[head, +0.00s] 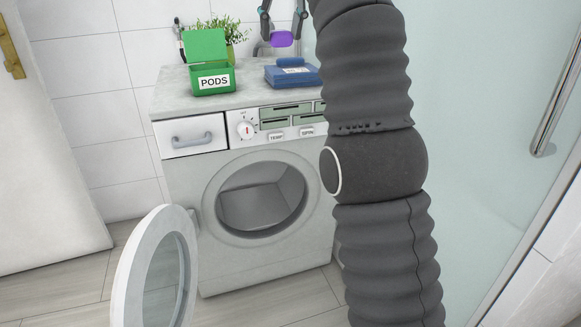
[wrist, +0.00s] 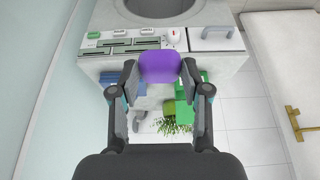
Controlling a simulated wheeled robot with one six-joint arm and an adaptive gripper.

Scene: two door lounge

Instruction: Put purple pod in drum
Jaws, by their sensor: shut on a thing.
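The purple pod (head: 282,39) is held between the fingertips of my gripper (head: 283,32), in the air above the back of the washing machine's top. In the wrist view the purple pod (wrist: 160,67) sits between both fingers of my gripper (wrist: 160,72). The drum (head: 262,197) is the round opening in the washer's front; its inside looks empty. The round door (head: 157,270) stands swung open to the left. In the wrist view part of the drum opening (wrist: 160,5) shows at the top edge.
A glass panel with a handle (head: 556,95) is at right. Floor is clear before the washer.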

